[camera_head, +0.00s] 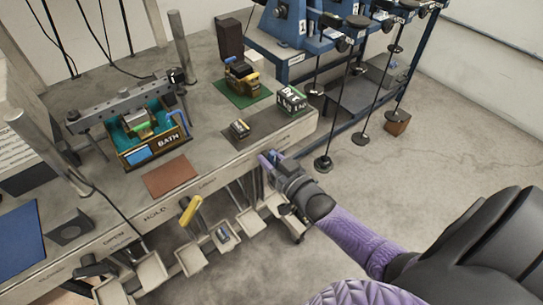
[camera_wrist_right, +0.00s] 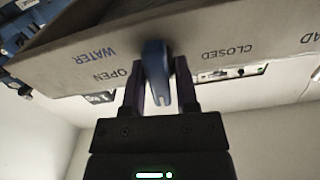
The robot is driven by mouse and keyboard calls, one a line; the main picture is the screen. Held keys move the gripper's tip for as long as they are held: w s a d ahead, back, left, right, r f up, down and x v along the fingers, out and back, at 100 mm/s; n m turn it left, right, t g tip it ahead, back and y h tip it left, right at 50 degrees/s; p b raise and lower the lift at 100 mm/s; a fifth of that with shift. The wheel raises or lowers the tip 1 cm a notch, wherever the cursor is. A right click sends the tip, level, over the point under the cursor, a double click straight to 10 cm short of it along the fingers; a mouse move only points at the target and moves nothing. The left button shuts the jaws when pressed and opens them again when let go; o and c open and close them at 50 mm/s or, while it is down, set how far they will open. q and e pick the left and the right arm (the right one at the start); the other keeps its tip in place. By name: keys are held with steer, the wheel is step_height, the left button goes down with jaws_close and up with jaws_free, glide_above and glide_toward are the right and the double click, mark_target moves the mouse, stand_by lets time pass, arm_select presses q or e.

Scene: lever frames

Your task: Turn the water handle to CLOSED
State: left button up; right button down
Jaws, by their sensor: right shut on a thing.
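The water handle (camera_wrist_right: 156,72) is a blue lever on the front edge of the workbench, seen close up in the right wrist view. It sits between the printed words OPEN and CLOSED, which appear upside down there, with WATER beside OPEN. My right gripper (camera_wrist_right: 157,95) has one dark finger on each side of the handle and is shut on it. In the head view my right gripper (camera_head: 270,160) is at the bench's front right corner, and its fingers largely hide the handle. My left gripper is not in view.
The workbench (camera_head: 215,165) carries a BATH-labelled fixture (camera_head: 155,140), a brown mat (camera_head: 170,177) and small block stacks. A yellow handle (camera_head: 190,210) and several trays hang along its front. A blue rack (camera_head: 300,55) with hanging rods stands behind.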

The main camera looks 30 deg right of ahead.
steer(key=n, duration=0.5)
steer(key=shift+a+n, duration=0.1)
steer(key=shift+n, duration=0.2)
steer(key=n, duration=0.4)
steer(key=shift+a+f+n, duration=0.1)
steer(key=shift+n, duration=0.2)
steer(key=c, duration=0.6)
jaws_free()
steer(key=shift+o, duration=0.2)
steer(key=s+p, duration=0.2)
steer(key=s, duration=0.8)
steer(key=shift+d, duration=0.4)
